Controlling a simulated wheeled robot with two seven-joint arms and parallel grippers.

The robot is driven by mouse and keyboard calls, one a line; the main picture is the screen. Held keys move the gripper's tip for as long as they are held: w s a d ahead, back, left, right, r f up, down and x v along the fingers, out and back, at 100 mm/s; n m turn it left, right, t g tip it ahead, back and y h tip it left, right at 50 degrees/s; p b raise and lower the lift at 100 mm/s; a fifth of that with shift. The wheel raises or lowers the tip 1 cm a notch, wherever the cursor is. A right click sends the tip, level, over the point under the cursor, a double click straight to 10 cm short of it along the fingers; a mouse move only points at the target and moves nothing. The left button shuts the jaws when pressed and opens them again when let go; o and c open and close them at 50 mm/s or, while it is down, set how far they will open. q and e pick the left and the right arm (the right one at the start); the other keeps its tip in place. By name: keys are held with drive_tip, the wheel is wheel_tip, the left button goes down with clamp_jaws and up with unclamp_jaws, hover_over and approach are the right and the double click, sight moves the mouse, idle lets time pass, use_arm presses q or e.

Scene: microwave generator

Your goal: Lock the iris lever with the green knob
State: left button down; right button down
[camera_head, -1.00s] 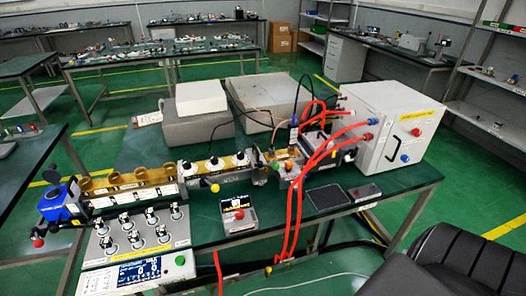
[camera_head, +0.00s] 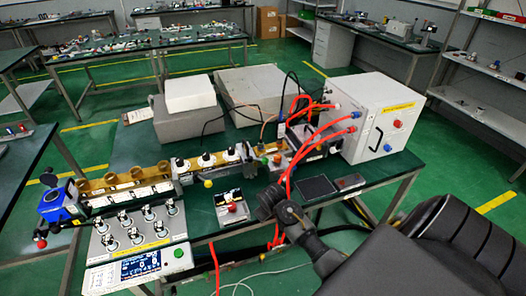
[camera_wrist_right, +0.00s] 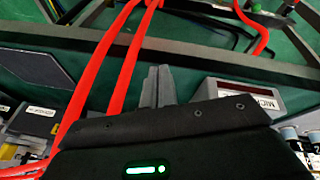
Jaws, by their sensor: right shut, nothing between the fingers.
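A small green knob (camera_head: 264,161) appears beside an orange knob (camera_head: 277,160) on the waveguide line, left of the red hoses. The iris lever itself is too small to tell apart there. My right gripper (camera_head: 266,207) comes in from the lower right and is over the bench's front edge, in front of and apart from the knobs. In the right wrist view its fingers (camera_wrist_right: 157,80) are together with nothing between them. My left gripper is out of view.
Red hoses (camera_head: 288,180) run down close to my right gripper and past its fingers in the wrist view. A small display box (camera_head: 230,207) stands to its left, and a dark pad (camera_head: 316,187) lies to its right. A white cabinet (camera_head: 380,110) stands behind.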

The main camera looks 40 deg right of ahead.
sight(265, 162)
drive_tip(key=w+d+r, duration=0.2)
drive_tip(key=w+r, duration=0.2)
drive_tip(key=w+d+r+m, duration=0.1)
drive_tip(key=w+d+r, duration=0.2)
drive_tip(key=w+r, duration=0.1)
drive_tip(key=w+d+r+m, duration=0.1)
drive_tip(key=w+d+r, duration=0.2)
drive_tip(key=w+r, duration=0.1)
drive_tip(key=shift+w+d+r, duration=0.15)
drive_tip(key=shift+r, duration=0.1)
drive_tip(key=w+d+r+m+y, duration=0.1)
drive_tip(key=w+d+r, duration=0.15)
drive_tip(key=r, duration=0.25)
drive_tip(key=w+d+r, duration=0.1)
drive_tip(key=w+r, duration=0.3)
drive_tip(key=r, duration=0.1)
drive_tip(key=p+x, duration=0.1)
drive_tip(key=x, duration=0.9)
drive_tip(key=shift+f, duration=0.15)
drive_tip(key=s+p, duration=0.2)
drive_tip(key=p, duration=0.1)
drive_tip(key=s+a+p, duration=0.1)
drive_tip(key=shift+s+f, duration=0.35)
drive_tip(key=shift+f, duration=0.05)
